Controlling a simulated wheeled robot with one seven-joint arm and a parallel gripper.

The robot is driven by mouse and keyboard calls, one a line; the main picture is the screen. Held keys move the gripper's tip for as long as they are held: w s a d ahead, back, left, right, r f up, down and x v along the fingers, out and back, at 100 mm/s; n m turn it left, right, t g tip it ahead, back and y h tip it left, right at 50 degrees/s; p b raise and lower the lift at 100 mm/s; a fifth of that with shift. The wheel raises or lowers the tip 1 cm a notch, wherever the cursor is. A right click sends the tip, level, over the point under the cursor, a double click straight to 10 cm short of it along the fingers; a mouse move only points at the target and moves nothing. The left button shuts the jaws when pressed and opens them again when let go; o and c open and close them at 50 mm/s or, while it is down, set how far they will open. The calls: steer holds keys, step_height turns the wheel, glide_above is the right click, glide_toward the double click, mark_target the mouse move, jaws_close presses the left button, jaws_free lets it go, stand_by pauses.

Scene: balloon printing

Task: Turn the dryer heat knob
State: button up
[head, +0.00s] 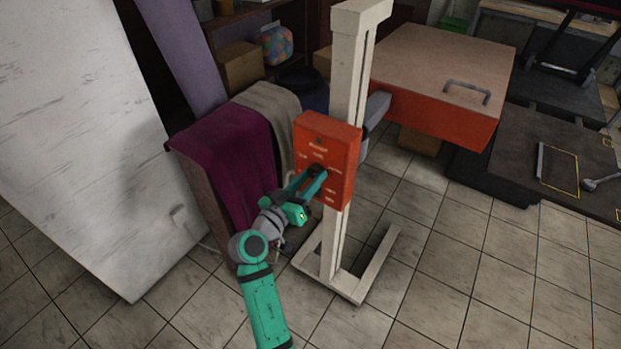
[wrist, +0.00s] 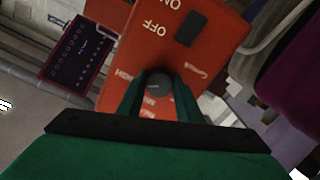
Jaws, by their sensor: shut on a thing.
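The dryer's red control box (head: 339,147) is mounted on a cream upright post in the head view. It fills the upper middle of the wrist view (wrist: 214,62), with ON and OFF lettering beside a dark switch (wrist: 190,29). The round dark heat knob (wrist: 158,85) sits on the box face below the switch; in the head view it is mostly covered by my fingers. My teal gripper (head: 319,176) reaches the box from the lower left. In the wrist view its two fingers (wrist: 157,95) are shut on the knob, one on each side.
The post (head: 345,90) stands on a cream floor base (head: 350,289). A red-sided dryer head (head: 436,110) extends to the right. A cabinet draped with purple cloth (head: 230,140) stands close on the left, near a large white panel (head: 90,140). Tiled floor is clear at lower right.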

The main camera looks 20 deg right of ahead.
steer(key=o, duration=1)
steer(key=shift+o, duration=0.2)
steer(key=v, duration=1.1)
steer(key=shift+s+d, duration=0.1)
